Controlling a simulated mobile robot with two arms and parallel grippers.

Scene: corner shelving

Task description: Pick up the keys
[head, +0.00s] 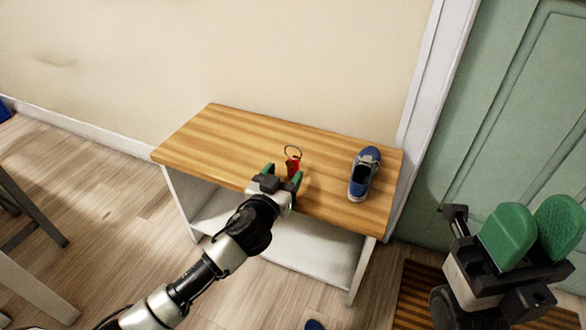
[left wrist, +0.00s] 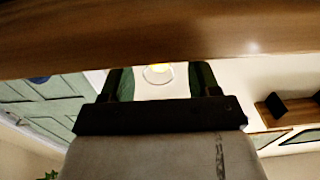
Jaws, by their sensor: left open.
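The keys (head: 292,166) lie on the wooden tabletop, with a dark ring and a red tag or fob. My left gripper (head: 283,173) is at the front edge of the table, its green fingers apart on either side of the red part; I cannot tell whether they touch it. In the left wrist view the left gripper (left wrist: 161,80) shows open, with a pale ring shape with a yellow glow between its fingers; I cannot tell if that is a lamp or the key ring. My right gripper (head: 540,205) is open and empty at the right, away from the table.
The wooden-topped table (head: 215,135) stands against the wall, with a white lower shelf (head: 300,250). A blue shoe (head: 364,173) is right of the keys. A green door (head: 530,120) is at right, above a striped mat (head: 415,290). The tabletop's left side is clear.

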